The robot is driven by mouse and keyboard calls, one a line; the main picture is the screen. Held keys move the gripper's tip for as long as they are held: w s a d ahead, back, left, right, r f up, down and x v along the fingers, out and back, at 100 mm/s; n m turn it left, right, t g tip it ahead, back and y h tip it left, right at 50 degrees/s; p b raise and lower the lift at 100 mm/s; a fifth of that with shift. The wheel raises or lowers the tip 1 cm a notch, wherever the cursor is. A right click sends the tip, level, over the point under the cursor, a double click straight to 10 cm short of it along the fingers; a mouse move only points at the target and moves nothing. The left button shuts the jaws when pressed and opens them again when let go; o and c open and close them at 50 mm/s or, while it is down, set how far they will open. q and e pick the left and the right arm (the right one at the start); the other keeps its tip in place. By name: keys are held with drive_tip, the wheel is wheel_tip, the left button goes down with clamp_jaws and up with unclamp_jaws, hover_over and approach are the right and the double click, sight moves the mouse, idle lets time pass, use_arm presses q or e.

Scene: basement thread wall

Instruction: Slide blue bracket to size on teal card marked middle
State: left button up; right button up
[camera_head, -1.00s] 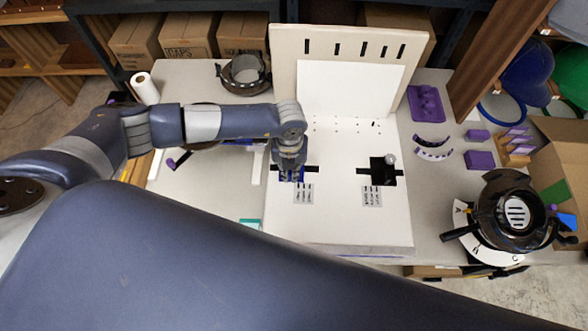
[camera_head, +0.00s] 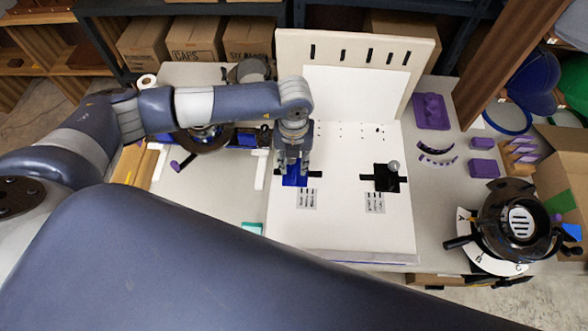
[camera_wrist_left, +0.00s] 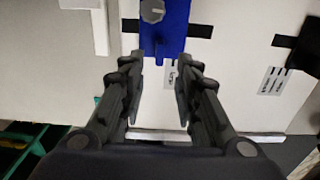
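The blue bracket (camera_head: 294,180) lies on the white board across a black strip on the left. My right gripper is not in view.
A black bracket with a grey knob (camera_head: 387,178) sits on the board's right side. Grey printed labels (camera_head: 307,199) lie below both brackets. An upright slotted panel (camera_head: 358,52) stands behind. Purple parts (camera_head: 431,111) and a round black device (camera_head: 513,220) are right. The board's front is clear.

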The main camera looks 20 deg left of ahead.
use_arm(q)
drive_tip(key=shift+r, duration=2.05)
drive_tip(key=shift+s+f, duration=0.1)
